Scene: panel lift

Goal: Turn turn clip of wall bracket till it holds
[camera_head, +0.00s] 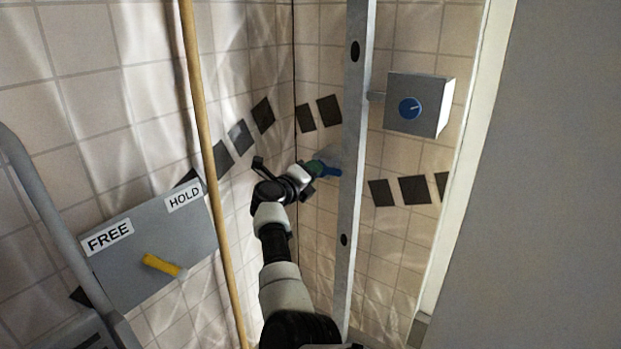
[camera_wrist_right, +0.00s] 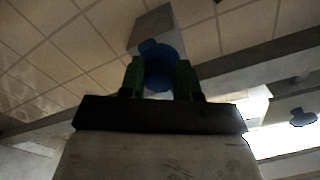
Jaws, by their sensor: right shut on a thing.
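My right gripper (camera_head: 312,172) reaches up to a blue turn clip (camera_head: 328,171) just left of the metal upright. In the right wrist view, the green-padded fingers of my right gripper (camera_wrist_right: 160,78) are shut on the blue turn clip (camera_wrist_right: 160,66), one on each side. A grey block (camera_wrist_right: 150,26), which looks like the wall bracket, shows behind the clip. In the head view the bracket is mostly hidden, and I cannot tell the clip's exact angle. My left gripper is not in view.
A metal upright (camera_head: 354,120) stands just right of my right gripper. A grey box (camera_head: 435,103) with a blue knob (camera_head: 410,108) is beyond it. A wooden pole (camera_head: 203,130) stands left. A grey plate (camera_head: 150,245) marked FREE and HOLD carries a yellow handle (camera_head: 163,265).

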